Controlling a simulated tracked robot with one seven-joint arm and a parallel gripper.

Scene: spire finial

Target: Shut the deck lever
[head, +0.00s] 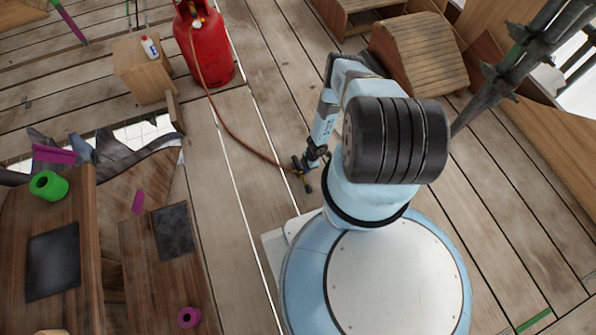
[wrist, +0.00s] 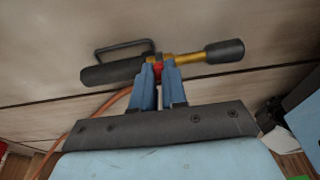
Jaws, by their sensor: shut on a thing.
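A gas torch (head: 306,183) lies on the plank deck, at the end of an orange-brown hose (head: 238,136). In the wrist view the torch has a dark grip (wrist: 108,73) with a wire loop, a brass neck (wrist: 190,58) and a black nozzle (wrist: 225,51). A small red part, which looks like the deck lever (wrist: 158,69), shows at the middle of the torch. My gripper (wrist: 160,80) is shut on this red part, with a blue finger on each side. The fingers hide most of it, so its angle cannot be told. My gripper also shows in the head view (head: 308,162).
A red gas cylinder (head: 205,45) stands at the top, joined to the hose. A wooden block (head: 143,72) with a small bottle is left of it. Wooden benches with a green ring (head: 49,185) stand left; a curved slatted wooden piece (head: 418,52) and scaffold poles (head: 530,55) are right.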

